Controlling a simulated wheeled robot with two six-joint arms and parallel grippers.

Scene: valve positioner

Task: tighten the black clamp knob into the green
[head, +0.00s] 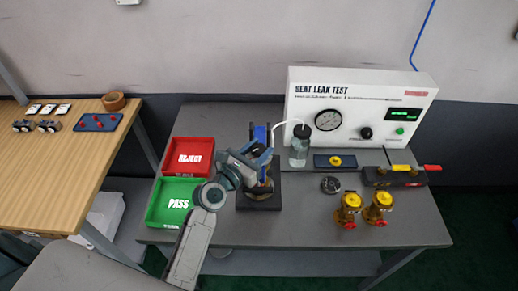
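A clamp fixture with a blue upright and a dark base (262,203) stands at the middle of the grey table, with a brass-coloured part in it. My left gripper (264,158) is at the upper part of this fixture and covers much of it. The black clamp knob cannot be made out there, and no green mark shows on the fixture. Whether the fingers are open or shut on something is too small to tell. My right gripper is out of view.
A seat leak test box (355,108) with a gauge stands behind. A clear bottle (299,147) is close to the fixture's right. A red reject tray (188,152) and green pass tray (170,206) lie left. Two brass valves (348,208) (377,207) stand right.

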